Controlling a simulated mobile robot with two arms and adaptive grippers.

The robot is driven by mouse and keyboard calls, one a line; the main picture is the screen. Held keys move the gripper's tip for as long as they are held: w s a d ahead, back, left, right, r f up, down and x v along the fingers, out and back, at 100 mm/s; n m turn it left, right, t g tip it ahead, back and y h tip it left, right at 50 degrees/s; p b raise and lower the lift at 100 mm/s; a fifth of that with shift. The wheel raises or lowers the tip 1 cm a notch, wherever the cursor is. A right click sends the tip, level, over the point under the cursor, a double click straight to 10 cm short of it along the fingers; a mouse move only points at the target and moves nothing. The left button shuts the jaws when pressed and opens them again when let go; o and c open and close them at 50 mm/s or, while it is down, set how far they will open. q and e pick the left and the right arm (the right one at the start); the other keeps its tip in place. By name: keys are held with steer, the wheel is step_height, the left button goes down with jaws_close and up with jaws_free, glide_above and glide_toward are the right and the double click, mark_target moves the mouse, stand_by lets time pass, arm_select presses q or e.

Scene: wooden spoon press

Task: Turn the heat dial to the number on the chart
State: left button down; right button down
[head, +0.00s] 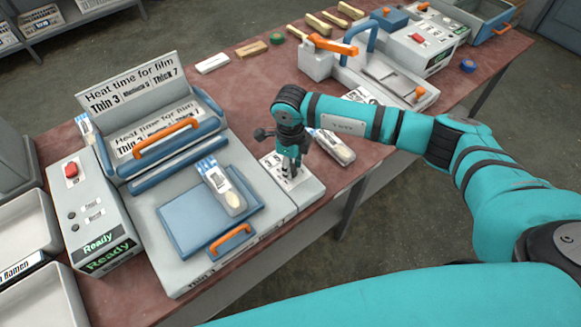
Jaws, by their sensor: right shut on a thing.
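The chart (128,83) stands upright at the back of the press and reads "Heat time for film", Thin 3, Medium 5, Thick 7. The number plate (271,163) lies flat at the press's right side, with a few digits showing. My right gripper (290,171) points down over this plate, its fingers shut on the heat dial. The fingers hide the dial, so its setting cannot be read. A small, partly cut-off label (200,278) on the press's front edge seems to begin with "Thin". My left gripper is out of view.
The press has an orange-handled lid (165,137) standing open. A packaged wooden spoon (226,190) lies on its blue plate. A control box (92,215) with a red switch shows "Ready". Another packet (333,147) lies right of my gripper. A second machine (375,75) stands behind.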

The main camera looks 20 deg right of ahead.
steer(key=m+b, duration=0.1)
steer(key=m, duration=0.3)
steer(key=shift+m+b, duration=0.3)
steer(key=shift+b, duration=0.05)
steer(key=m+b, duration=0.1)
steer(key=m, duration=0.2)
steer(key=shift+w+m, duration=0.1)
steer(key=shift+m, duration=0.2)
steer(key=m+b, duration=0.1)
steer(key=m, duration=0.3)
steer(key=shift+m, duration=0.3)
steer(key=m, duration=0.3)
steer(key=shift+r+m, duration=0.1)
steer(key=shift+m, duration=0.2)
steer(key=m, duration=0.3)
steer(key=shift+m, duration=0.3)
steer(key=m, duration=0.3)
steer(key=shift+m, duration=0.3)
steer(key=m+p, duration=0.1)
steer(key=m, duration=0.2)
steer(key=shift+m, duration=0.3)
steer(key=shift+m+p, duration=0.7)
steer(key=shift+m, duration=1.5)
